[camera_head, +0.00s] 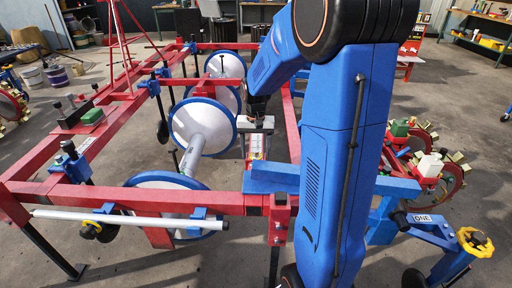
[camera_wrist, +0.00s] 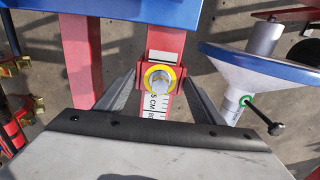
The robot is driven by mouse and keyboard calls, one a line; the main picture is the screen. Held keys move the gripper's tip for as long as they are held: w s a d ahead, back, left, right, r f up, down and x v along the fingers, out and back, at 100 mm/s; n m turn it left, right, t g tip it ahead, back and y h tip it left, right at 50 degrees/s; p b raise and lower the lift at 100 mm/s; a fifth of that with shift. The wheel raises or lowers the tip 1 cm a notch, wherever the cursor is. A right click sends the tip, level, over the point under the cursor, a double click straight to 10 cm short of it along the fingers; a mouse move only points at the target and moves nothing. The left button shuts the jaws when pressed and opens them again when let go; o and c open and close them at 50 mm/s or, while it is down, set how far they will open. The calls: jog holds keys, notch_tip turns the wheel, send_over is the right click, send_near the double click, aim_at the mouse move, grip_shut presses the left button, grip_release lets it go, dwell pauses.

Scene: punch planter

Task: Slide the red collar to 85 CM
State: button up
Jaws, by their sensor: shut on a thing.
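The red collar (camera_wrist: 165,42) sits around a red bar with a white scale strip (camera_wrist: 156,108) in the wrist view. A yellow ring with a silver bolt head (camera_wrist: 160,78) is on the collar's near side. My gripper (camera_wrist: 162,74) has one grey finger on each side of the collar and is shut on it. Just below the ring, the scale shows "5 CM" with its left part hidden, and "80" lower down. In the head view my gripper (camera_head: 256,122) is over the scale bar (camera_head: 257,147), and the collar is too hidden to make out.
A red frame (camera_head: 120,193) with white discs rimmed in blue (camera_head: 200,125) surrounds the bar on the left. A blue beam (camera_head: 275,178) crosses close in front. In the wrist view a white disc (camera_wrist: 268,60) with a black-handled pin (camera_wrist: 268,120) stands to the right.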

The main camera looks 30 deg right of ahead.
jog(key=shift+s+a, duration=0.1)
jog(key=o, duration=1.2)
jog(key=shift+r, duration=0.1)
notch_tip(320, 180, up, 17)
jog(key=shift+r, duration=0.15)
